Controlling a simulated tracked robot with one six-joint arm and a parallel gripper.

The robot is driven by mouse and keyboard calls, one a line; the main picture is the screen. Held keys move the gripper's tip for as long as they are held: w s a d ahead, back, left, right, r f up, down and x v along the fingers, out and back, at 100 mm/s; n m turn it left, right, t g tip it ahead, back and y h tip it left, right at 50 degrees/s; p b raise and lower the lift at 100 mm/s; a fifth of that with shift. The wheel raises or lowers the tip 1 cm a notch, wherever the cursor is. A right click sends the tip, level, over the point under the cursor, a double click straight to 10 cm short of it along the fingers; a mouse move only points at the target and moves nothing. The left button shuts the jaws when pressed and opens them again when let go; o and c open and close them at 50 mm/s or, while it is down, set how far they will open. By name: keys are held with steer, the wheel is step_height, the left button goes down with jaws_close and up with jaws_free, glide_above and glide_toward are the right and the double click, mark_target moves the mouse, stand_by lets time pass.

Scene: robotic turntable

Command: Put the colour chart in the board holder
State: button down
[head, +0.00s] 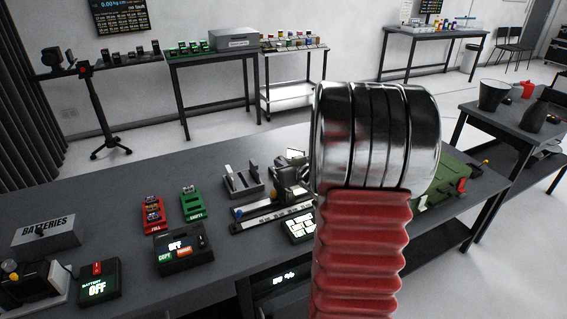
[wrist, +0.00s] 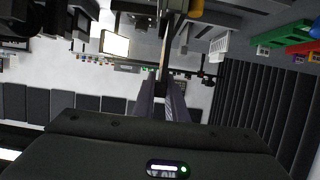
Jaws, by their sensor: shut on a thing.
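In the wrist view, my gripper (wrist: 172,88) points away from the camera with its fingers close together. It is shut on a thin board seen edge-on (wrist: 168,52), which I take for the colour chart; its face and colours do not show. In the head view my arm hides the gripper and the chart. A grey stand with two uprights, which looks like the board holder (head: 242,183), is on the dark table left of my arm. A pale grey block, likely the same holder, shows in the wrist view (wrist: 218,47), right of the fingers and apart from them.
A camera on a slider rail (head: 275,216) stands right of the holder, partly behind my arm. A red battery tray (head: 153,216) and a green one (head: 192,204) sit left of it. A black control box (head: 183,254) is nearer. The table's back left is clear.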

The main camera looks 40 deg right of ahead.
steer(key=shift+f, duration=1.6)
steer(key=c, duration=1.7)
jaws_free()
steer(key=v, duration=1.3)
steer(key=shift+s+a+r, duration=0.1)
steer(key=shift+s, duration=0.25)
